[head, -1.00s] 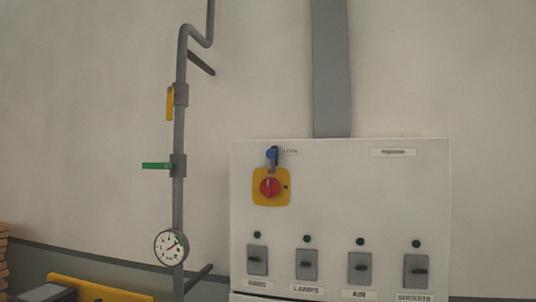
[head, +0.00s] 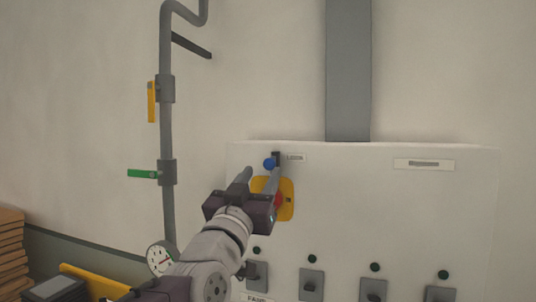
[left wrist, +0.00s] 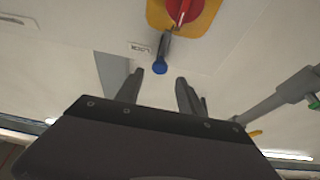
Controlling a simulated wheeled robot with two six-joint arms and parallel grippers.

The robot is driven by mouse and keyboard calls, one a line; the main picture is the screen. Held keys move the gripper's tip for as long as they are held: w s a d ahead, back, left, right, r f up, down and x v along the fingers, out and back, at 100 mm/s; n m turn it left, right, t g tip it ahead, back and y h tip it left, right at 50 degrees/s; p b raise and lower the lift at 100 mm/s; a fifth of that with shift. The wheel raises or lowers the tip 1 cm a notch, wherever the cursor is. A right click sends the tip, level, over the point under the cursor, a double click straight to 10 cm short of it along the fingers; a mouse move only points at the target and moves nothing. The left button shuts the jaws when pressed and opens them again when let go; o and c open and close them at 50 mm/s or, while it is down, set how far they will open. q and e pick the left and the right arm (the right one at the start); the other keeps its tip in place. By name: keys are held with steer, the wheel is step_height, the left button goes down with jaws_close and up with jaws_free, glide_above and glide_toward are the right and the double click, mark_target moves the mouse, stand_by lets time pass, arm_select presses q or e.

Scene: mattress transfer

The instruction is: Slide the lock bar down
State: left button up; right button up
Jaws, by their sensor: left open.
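The lock bar has a blue knob (head: 269,164) and sits at the top of a dark slot, above the yellow plate (head: 287,212) with the red rotary switch (head: 279,201). In the left wrist view the blue knob (left wrist: 160,67) shows at the end of a grey bar, just beyond the fingertips. My left gripper (head: 260,172) is open and reaches up toward the knob, partly covering the yellow plate and red switch. In the left wrist view its two fingers (left wrist: 160,75) stand apart with nothing between them. My right gripper is not in view.
The white panel (head: 400,220) carries several grey switches (head: 312,284) along its lower part. A grey pipe (head: 168,130) with a yellow lever (head: 152,101), a green lever (head: 142,174) and a gauge (head: 161,259) runs at the left. A stack of boards (head: 12,250) stands lower left.

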mark_target(268, 164)
arm_select(q)
steer(key=p+x, duration=0.2)
steer(key=x, duration=0.4)
steer(key=shift+d+p, duration=0.15)
steer(key=shift+p, duration=0.2)
steer(key=shift+w, duration=0.25)
steer(key=shift+s, duration=0.1)
jaws_close()
stand_by(0.5)
